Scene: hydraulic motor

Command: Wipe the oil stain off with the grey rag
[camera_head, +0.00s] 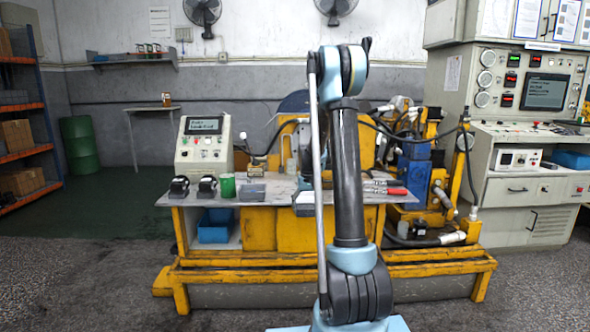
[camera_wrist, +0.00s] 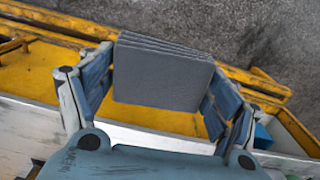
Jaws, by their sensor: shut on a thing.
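The grey rag (camera_wrist: 163,72) is a folded, layered grey block in the wrist view. My gripper (camera_wrist: 160,88) is shut on it, with a blue-grey finger at each side. In the wrist view the rag is above a yellow frame, with the grey floor beyond. In the head view my arm stands in front of the workbench (camera_head: 185,198) and hides the middle of its top. My gripper and the rag are mostly hidden behind the arm there. I cannot make out an oil stain in either view.
On the bench stand a control box (camera_head: 203,143), a green can (camera_head: 228,185), two dark items at the left, and red-handled tools (camera_head: 385,190) at the right. A blue bin (camera_head: 214,226) is on the shelf below. Yellow machinery (camera_head: 440,195) stands right.

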